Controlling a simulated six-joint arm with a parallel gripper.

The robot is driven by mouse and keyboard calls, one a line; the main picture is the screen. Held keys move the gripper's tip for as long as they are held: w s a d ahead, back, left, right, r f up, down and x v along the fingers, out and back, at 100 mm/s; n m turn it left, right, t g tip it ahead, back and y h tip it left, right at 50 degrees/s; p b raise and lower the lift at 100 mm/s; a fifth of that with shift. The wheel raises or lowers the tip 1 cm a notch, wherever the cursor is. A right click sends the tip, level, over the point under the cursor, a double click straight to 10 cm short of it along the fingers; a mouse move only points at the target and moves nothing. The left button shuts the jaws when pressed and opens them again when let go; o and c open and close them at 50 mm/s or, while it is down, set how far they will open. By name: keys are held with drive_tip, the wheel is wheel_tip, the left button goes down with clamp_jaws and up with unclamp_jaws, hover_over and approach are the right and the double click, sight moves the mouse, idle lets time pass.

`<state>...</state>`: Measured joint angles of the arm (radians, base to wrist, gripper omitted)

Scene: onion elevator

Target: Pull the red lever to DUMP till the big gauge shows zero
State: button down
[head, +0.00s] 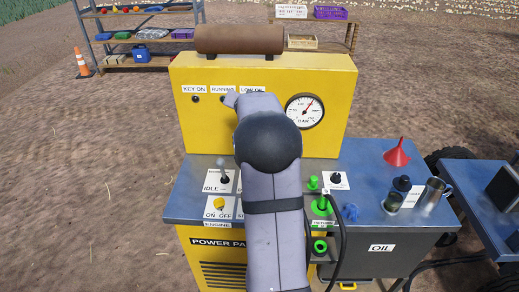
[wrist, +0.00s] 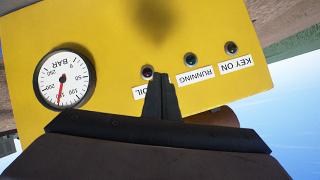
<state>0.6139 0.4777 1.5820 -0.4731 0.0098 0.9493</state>
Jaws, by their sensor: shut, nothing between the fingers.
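The big gauge (head: 305,110) is a white round dial on the yellow panel (head: 330,75). In the wrist view the gauge (wrist: 63,78) appears upside down, and its red needle points near 150 BAR, well away from zero. My gripper (wrist: 161,76) is shut and empty, with its fingertips in front of the panel by the oil lamp (wrist: 148,72).
The blue bench top (head: 365,163) holds a red funnel (head: 397,153), a metal mug (head: 430,194) and a dark bottle (head: 402,184). A yellow ON/OFF knob (head: 219,204), an IDLE lever (head: 224,178) and green fittings (head: 321,206) flank my arm. A black hose (head: 340,245) hangs at the right.

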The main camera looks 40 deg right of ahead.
drive_tip(key=s+f+n+g+y, duration=0.1)
drive_tip(key=s+f+g, duration=0.4)
drive_tip(key=s+f, duration=0.2)
drive_tip(key=shift+s+a+f, duration=0.2)
drive_tip(key=shift+s+a, duration=0.1)
drive_tip(key=shift+s, duration=0.25)
drive_tip(key=shift+w+d+f+p, duration=0.35)
drive_tip(key=shift+f+p, duration=0.3)
drive_tip(key=shift+f, duration=0.85)
drive_tip(key=shift+w+d+f+p, duration=0.25)
drive_tip(key=shift+f+p, duration=0.4)
drive_tip(key=shift+f, duration=0.9)
drive_tip(key=shift+w+d+f+p, duration=0.35)
drive_tip(key=shift+f+p, duration=0.3)
drive_tip(key=shift+f, duration=0.85)
drive_tip(key=shift+a, duration=0.15)
